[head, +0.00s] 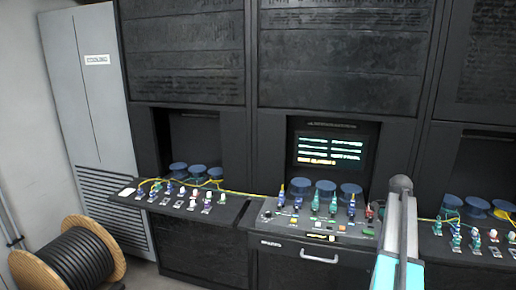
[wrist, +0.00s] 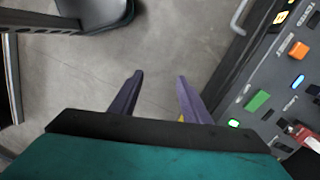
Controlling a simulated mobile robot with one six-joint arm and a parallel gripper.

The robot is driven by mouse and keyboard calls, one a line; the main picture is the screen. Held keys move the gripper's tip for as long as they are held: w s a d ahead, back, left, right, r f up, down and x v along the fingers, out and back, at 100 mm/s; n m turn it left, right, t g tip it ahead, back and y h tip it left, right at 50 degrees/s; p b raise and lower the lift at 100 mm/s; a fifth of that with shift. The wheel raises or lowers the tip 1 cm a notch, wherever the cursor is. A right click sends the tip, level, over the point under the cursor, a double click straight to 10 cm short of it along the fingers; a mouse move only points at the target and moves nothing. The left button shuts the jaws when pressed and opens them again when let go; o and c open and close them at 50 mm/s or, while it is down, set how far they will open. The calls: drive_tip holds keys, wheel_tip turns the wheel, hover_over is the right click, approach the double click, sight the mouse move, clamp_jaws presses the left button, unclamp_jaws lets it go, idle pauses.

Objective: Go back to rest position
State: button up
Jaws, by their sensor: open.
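My gripper (wrist: 158,82) shows in the wrist view with its two purple-grey fingers apart and nothing between them. It hangs over bare grey floor, to the left of the edge of a control panel (wrist: 268,72). In the head view my arm rises at the right in front of the middle console (head: 345,228); I cannot make out the fingers there.
The console holds a lit screen (head: 332,146), blue spools (head: 326,188), upright connectors and a front handle (head: 320,258). A left console (head: 200,212) carries more connectors. A cable drum (head: 70,262) stands at lower left. A dark seat-like object (wrist: 95,12) is at upper left.

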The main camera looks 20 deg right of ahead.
drive_tip(key=w+a+f+n+g+b, duration=0.2)
drive_tip(key=a+f+n+g+b, duration=0.35)
drive_tip(key=a+f, duration=2.65)
drive_tip(key=s+a+f+n+h, duration=0.1)
drive_tip(key=s+a+f+n, duration=1.6)
drive_tip(key=s, duration=0.6)
wheel_tip(320, 180, down, 2)
drive_tip(key=a+t, duration=0.1)
drive_tip(key=a, duration=0.1)
drive_tip(key=shift+s+a+b, duration=0.2)
drive_tip(key=shift+a+b, duration=0.15)
drive_tip(key=shift+b, duration=0.05)
